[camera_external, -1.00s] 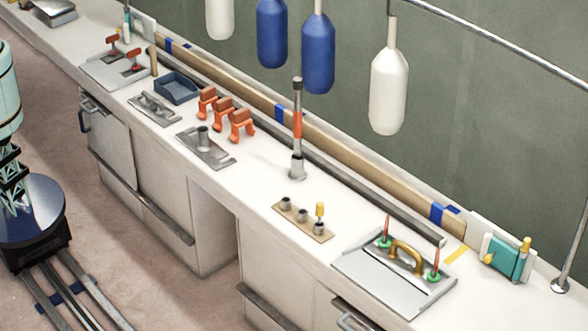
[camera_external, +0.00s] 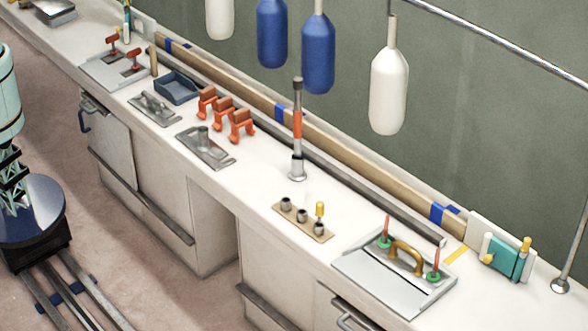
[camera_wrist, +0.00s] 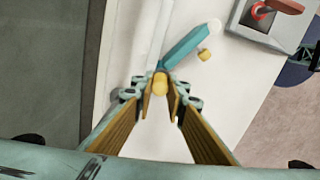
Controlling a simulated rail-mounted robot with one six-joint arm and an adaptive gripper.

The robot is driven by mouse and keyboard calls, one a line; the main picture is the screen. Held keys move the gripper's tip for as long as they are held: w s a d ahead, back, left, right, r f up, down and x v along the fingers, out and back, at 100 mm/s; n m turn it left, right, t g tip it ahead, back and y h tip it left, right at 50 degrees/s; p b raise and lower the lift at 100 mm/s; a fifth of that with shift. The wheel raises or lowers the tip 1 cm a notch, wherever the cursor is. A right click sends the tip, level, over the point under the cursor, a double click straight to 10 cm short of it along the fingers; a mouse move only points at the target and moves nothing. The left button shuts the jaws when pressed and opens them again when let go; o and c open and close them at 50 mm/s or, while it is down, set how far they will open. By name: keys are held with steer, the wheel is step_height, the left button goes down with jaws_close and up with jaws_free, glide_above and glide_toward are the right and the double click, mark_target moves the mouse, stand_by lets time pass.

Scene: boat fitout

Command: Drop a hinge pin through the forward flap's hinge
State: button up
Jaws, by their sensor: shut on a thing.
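In the wrist view my gripper (camera_wrist: 160,95) is shut on a yellow-headed hinge pin (camera_wrist: 160,82), seen nearly end-on. Its shaft below the head is hidden, so I cannot tell whether it is in the hinge. A teal flap (camera_wrist: 188,45) with a yellow knob (camera_wrist: 204,55) lies just beyond the pin, beside a white strip. A similar teal piece (camera_external: 127,22) stands at the far left of the counter in the external view, where my gripper cannot be made out. A holder (camera_external: 290,215) has several sockets, one with a yellow-headed pin (camera_external: 320,210).
A plate with red levers (camera_external: 115,68) is near the far-left teal piece; one lever (camera_wrist: 285,5) shows in the wrist view. Another teal flap (camera_external: 508,262) stands at the right. Orange clamps (camera_external: 222,112) and a blue tray (camera_external: 176,88) occupy the counter. Bottle-shaped floats (camera_external: 389,90) hang above.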

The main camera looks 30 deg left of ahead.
steer(key=shift+f, duration=0.4)
steer(key=shift+f, duration=0.1)
steer(key=o, duration=0.9)
step_height(320, 180, up, 12)
stand_by(0.7)
stand_by(0.5)
